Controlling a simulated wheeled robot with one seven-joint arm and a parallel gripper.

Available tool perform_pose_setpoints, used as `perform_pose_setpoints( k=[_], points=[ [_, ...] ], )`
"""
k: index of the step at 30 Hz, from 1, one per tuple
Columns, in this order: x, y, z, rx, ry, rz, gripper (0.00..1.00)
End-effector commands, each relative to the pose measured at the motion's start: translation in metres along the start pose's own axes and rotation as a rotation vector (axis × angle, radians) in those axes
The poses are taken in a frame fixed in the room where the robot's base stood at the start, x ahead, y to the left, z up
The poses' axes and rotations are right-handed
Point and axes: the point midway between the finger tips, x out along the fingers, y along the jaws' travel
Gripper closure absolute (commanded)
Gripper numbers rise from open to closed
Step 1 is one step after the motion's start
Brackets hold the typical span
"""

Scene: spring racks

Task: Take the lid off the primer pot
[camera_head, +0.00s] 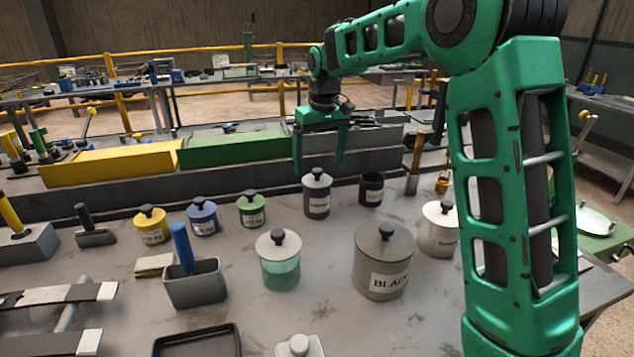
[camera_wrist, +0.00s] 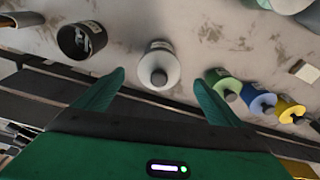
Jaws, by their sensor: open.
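A dark grey pot (camera_head: 317,203) with a pale label, apparently the primer pot, stands upright at the back of the bench. Its lighter grey lid (camera_head: 318,181) with a black knob is on it. In the wrist view the lid (camera_wrist: 158,54) and dark knob lie ahead, between the two fingertips. My gripper (camera_head: 319,166) is open and empty, fingers pointing down above and around the lid's position, apparently not touching it. Whether the fingers are level with the knob is hard to tell. The label's writing is too small to read surely.
A dark open pot (camera_head: 371,191) stands close on the right. Green (camera_head: 251,210), blue (camera_head: 202,217) and yellow (camera_head: 152,226) lidded pots stand on the left. A large grey pot (camera_head: 384,272) and a glass jar (camera_head: 280,268) are in front. A low ledge with yellow and green bins (camera_head: 235,148) runs behind.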

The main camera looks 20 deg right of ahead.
Motion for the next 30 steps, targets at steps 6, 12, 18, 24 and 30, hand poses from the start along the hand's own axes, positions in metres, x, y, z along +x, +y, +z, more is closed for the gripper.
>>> perform_pose_setpoints(
  k=[6, 12, 18, 24, 30],
  points=[
    [0.023, 0.001, -0.007, 0.0, -0.004, 0.0, 0.11],
    [0.048, 0.001, -0.009, 0.0, -0.001, 0.0, 0.11],
    [0.05, 0.001, -0.009, 0.0, 0.0, 0.0, 0.11],
    [0.05, 0.001, -0.009, 0.0, 0.0, 0.0, 0.47],
    [0.05, 0.001, -0.009, 0.001, 0.0, 0.0, 0.56]
  ],
)
